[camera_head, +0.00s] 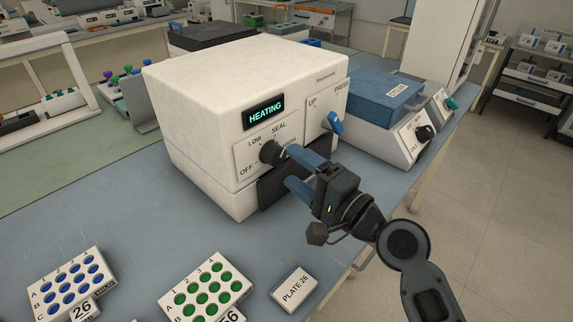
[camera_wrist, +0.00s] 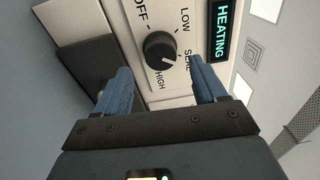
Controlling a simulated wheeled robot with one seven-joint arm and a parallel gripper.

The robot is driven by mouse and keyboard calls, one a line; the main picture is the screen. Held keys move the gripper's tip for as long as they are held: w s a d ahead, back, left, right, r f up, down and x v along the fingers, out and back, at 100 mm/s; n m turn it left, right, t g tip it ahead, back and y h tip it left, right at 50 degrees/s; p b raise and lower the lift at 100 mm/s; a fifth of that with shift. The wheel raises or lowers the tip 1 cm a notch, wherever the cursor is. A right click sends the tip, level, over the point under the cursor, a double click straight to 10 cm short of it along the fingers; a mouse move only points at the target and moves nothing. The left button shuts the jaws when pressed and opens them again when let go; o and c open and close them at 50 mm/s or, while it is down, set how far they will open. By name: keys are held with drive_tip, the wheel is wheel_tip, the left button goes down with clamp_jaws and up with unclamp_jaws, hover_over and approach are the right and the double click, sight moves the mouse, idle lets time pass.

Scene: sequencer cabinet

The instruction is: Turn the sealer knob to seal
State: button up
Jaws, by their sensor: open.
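The sealer (camera_head: 215,75) is a white box with a lit "HEATING" display (camera_head: 264,112). Its black round knob (camera_head: 271,153) sits on a front panel marked OFF, LOW, SEAL and HIGH. The knob also shows in the wrist view (camera_wrist: 160,49), where a light pointer mark seems to lie towards the SEAL and HIGH side; its exact setting is hard to read. My gripper (camera_head: 294,167) is open and empty, its two blue fingers in front of the panel, just right of the knob in the head view. In the wrist view the spread fingers (camera_wrist: 160,78) frame the knob, apart from it.
A blue UP/PRESS lever (camera_head: 334,122) sits right of the knob. A blue-lidded device (camera_head: 385,93) stands close on the right. Two well plates with blue wells (camera_head: 70,282) and green wells (camera_head: 205,287) and a "PLATE 26" box (camera_head: 293,288) lie in front. The bench between is clear.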

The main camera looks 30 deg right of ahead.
drive_tip(key=v, duration=0.3)
drive_tip(key=shift+s+b, duration=0.25)
drive_tip(key=shift+b, duration=0.1)
drive_tip(key=s+f+h, duration=0.1)
drive_tip(key=s+f, duration=0.1)
drive_tip(key=s, duration=0.1)
drive_tip(key=s+f+n+g+h, duration=0.1)
drive_tip(key=s+f, duration=0.1)
drive_tip(key=s, duration=0.1)
drive_tip(key=s+f+n+h, duration=0.1)
drive_tip(key=s+f, duration=0.2)
drive_tip(key=s+a+r+n+g+h, duration=0.1)
drive_tip(key=s+a+r+n+g, duration=0.1)
drive_tip(key=s+n, duration=1.1)
drive_tip(key=s, duration=1.1)
drive_tip(key=shift+s+r+h, duration=0.15)
drive_tip(key=shift+r+h, duration=0.05)
drive_tip(key=shift+h, duration=0.2)
